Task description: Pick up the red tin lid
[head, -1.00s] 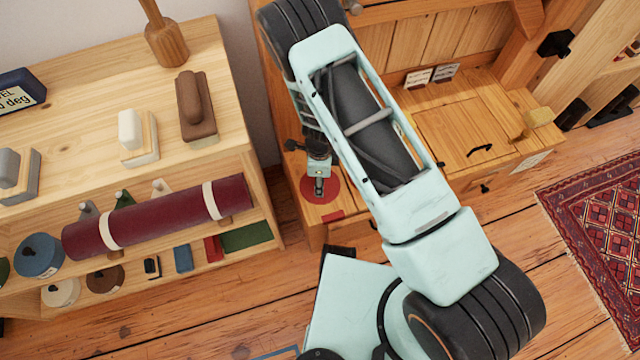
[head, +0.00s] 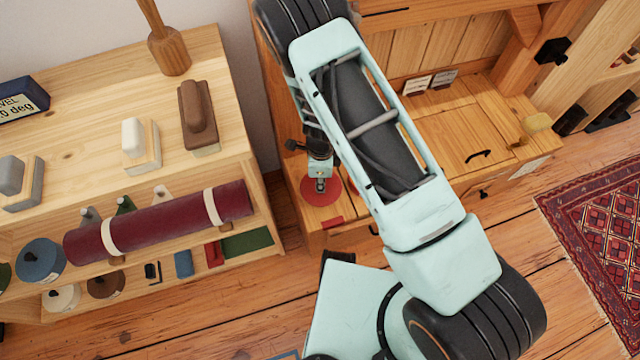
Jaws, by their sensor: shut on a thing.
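The red tin lid (head: 331,195) is a flat red disc above the left end of the wooden bench (head: 296,205). My gripper (head: 320,184) reaches down over the middle of the lid and is shut on it. The gripper covers the lid's centre, so its knob and the finger contact are hidden. I cannot tell whether the lid still touches the bench top.
A small red tag (head: 332,222) is on the bench's front edge below the lid. A shelf unit (head: 215,60) at left holds brushes, a maroon roll (head: 160,221) and other knobbed lids, including a blue one (head: 40,260). Floor in front is partly clear.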

